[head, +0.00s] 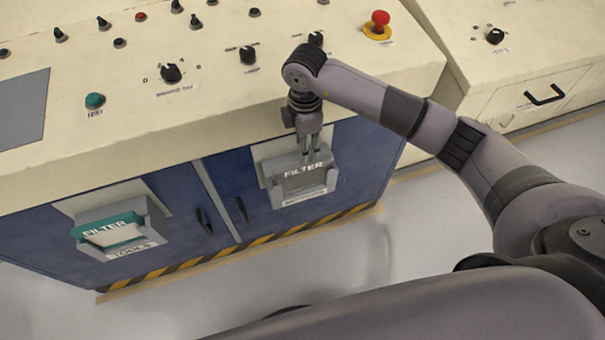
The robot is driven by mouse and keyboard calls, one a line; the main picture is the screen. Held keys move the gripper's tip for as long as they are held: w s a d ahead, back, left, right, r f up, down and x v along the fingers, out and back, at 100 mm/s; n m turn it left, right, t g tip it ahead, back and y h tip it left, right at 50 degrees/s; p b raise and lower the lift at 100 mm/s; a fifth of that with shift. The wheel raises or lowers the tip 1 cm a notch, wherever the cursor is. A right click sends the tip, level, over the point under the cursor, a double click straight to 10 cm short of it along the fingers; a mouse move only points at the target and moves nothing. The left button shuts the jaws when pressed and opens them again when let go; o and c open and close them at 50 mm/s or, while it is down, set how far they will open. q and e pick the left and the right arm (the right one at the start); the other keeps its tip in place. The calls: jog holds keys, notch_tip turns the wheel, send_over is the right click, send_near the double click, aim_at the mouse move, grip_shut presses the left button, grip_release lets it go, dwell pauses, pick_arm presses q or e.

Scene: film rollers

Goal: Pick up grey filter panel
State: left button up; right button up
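The grey filter panel (304,177), with "FILTER" along its top edge, sits tilted in a grey holder (277,192) on the right blue cabinet door. My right gripper (310,153) points down at the panel's top edge, just above or at the lettering. Its two fingers show close together with a narrow gap. I cannot tell whether they touch or grip the panel. My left gripper is not in view.
A teal filter panel (112,229) sits in a holder marked "TOOLS" (134,249) on the left door. The cream console (210,95) with knobs, buttons and a red emergency stop (380,18) overhangs the doors. Grey floor (330,255) lies clear in front.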

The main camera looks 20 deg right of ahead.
aim_at(302, 176)
jog(key=f, duration=0.8)
jog(key=shift+a+f, duration=0.1)
jog(key=shift+a, duration=0.2)
jog(key=shift+c, duration=0.4)
grip_shut()
